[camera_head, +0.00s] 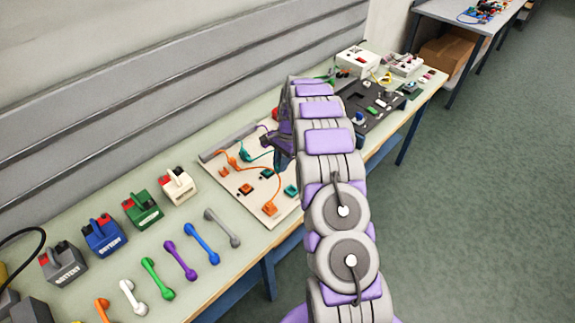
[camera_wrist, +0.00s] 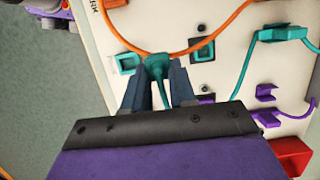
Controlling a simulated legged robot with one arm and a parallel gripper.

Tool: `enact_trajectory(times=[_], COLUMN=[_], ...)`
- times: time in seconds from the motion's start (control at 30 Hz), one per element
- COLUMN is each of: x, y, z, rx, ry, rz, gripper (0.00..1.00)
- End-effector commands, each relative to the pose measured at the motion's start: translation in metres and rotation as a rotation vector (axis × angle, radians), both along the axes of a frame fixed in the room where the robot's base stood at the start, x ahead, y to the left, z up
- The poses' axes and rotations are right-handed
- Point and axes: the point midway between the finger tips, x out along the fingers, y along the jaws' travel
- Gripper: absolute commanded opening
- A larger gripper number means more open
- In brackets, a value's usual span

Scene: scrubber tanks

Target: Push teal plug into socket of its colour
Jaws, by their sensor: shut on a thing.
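In the wrist view, my gripper (camera_wrist: 157,78) is shut on a teal plug (camera_wrist: 158,64), whose teal cable hangs down between the fingers. A square teal socket (camera_wrist: 126,64) on the pale board (camera_wrist: 222,20) lies just left of the held plug. The plug looks apart from it, though its height above the board is hard to judge. Another teal cable end (camera_wrist: 283,33) lies at the upper right. In the head view, the board (camera_head: 238,183) carries teal and orange sockets; my arm hides part of it, and the held plug cannot be made out.
An orange cable (camera_wrist: 222,35) crosses the board behind the held plug. A dark square socket (camera_wrist: 201,50) and purple clips (camera_wrist: 265,93) are to the right. On the bench, coloured boxes (camera_head: 103,236) and several handset-shaped pieces (camera_head: 180,260) stand left of the board.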

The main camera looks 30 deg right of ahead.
Motion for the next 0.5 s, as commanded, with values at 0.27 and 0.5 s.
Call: enact_trajectory(times=[0.27, 0.5], x=[0.035, 0.058], y=[0.010, 0.015], z=[0.001, 0.001], rx=[-0.001, 0.000], ry=[-0.001, -0.003], rz=[0.001, 0.000], gripper=[0.00, 0.00])
